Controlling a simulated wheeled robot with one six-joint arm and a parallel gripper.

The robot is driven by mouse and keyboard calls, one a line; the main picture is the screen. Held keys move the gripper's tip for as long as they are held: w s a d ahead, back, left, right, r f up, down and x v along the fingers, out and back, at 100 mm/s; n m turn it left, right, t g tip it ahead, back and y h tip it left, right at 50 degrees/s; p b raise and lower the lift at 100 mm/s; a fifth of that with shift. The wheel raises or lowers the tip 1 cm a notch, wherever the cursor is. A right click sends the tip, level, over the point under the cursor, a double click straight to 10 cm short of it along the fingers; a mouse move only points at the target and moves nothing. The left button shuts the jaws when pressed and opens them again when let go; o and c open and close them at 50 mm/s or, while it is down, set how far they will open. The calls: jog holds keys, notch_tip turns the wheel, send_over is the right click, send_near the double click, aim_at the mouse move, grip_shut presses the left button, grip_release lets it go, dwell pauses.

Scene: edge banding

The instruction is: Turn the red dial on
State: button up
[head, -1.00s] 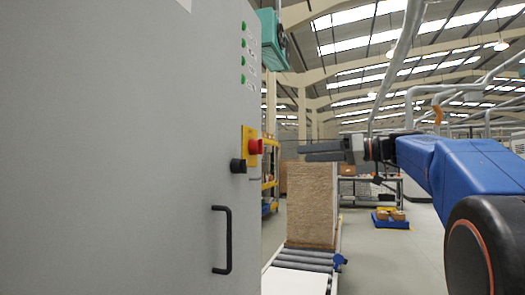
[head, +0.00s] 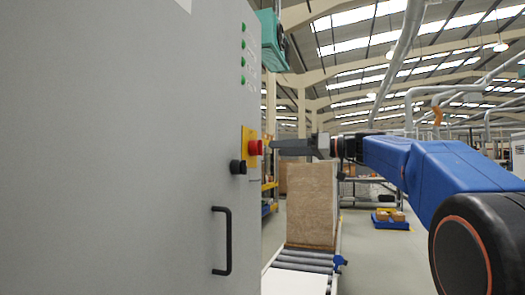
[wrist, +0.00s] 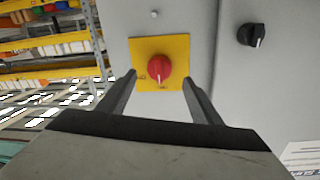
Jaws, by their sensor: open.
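The red dial (wrist: 158,66) sits on a yellow plate (wrist: 176,46) on the grey cabinet. In the head view the red dial (head: 254,147) shows from the side, sticking out from the yellow plate (head: 246,139). My gripper (wrist: 160,82) is open in the wrist view, with one finger on each side of the dial and nothing between them but the view of it. In the head view my gripper (head: 275,147) reaches in from the right, its tips close to the dial. I cannot tell whether they touch it.
A black knob (head: 238,166) is on the cabinet (head: 130,150) beside the yellow plate. A black handle (head: 226,240) is lower down. A stack of boards (head: 310,205) stands on a roller conveyor (head: 302,262) below my arm. Shelves (wrist: 45,45) are behind at left.

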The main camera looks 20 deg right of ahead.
aim_at(262, 149)
jog(key=x, duration=0.7)
jog(key=shift+w+a, duration=0.15)
jog(key=c, duration=1.1)
